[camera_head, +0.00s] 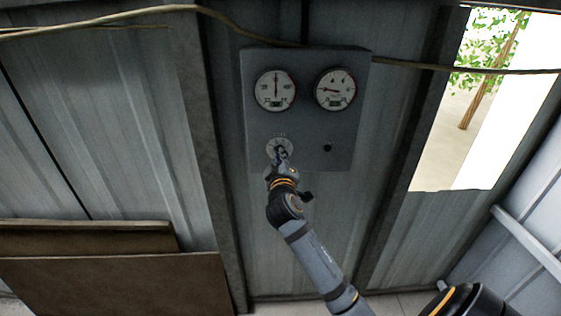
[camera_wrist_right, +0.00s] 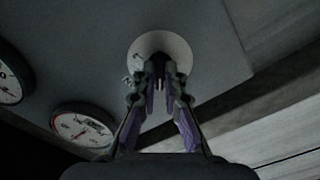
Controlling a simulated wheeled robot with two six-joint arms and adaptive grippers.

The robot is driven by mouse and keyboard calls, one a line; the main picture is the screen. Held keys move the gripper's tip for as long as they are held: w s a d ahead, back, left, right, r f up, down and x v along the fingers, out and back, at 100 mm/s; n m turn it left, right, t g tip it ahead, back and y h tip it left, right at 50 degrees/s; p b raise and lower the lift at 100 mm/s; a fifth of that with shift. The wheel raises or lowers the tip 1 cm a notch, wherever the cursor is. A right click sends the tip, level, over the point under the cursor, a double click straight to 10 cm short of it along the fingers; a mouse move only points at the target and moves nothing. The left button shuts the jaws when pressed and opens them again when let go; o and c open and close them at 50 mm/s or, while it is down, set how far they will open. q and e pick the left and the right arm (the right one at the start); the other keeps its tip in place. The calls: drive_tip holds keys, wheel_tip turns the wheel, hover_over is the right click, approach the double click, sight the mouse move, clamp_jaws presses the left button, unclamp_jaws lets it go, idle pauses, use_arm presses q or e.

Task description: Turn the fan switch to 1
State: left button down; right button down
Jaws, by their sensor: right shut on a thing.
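The fan switch (camera_head: 272,147) is a round pale dial on the lower left of a grey control box (camera_head: 300,125) on the wall. My right gripper (camera_head: 281,153) is at the dial's centre and covers its knob in the head view. In the right wrist view the pale dial plate (camera_wrist_right: 178,43) shows behind the fingertips. My right gripper (camera_wrist_right: 160,75) is shut on the dark knob there. The knob is mostly hidden by the fingers, and I cannot read its position. My left gripper is in neither view.
Two round gauges, a left one (camera_head: 275,90) and a right one (camera_head: 335,90), sit above the switch. A small black button (camera_head: 327,148) is to its right. Brown boards (camera_head: 110,285) lean at lower left. A window opening (camera_head: 480,110) is at right.

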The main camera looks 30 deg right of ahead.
drive_tip(key=shift+m+b, duration=2.25)
drive_tip(key=shift+m, duration=0.65)
drive_tip(key=c, duration=1.4)
unclamp_jaws()
drive_tip(key=shift+c, duration=0.2)
drive_tip(key=shift+a, duration=0.1)
drive_tip(key=v, duration=0.7)
drive_tip(key=shift+s, duration=0.2)
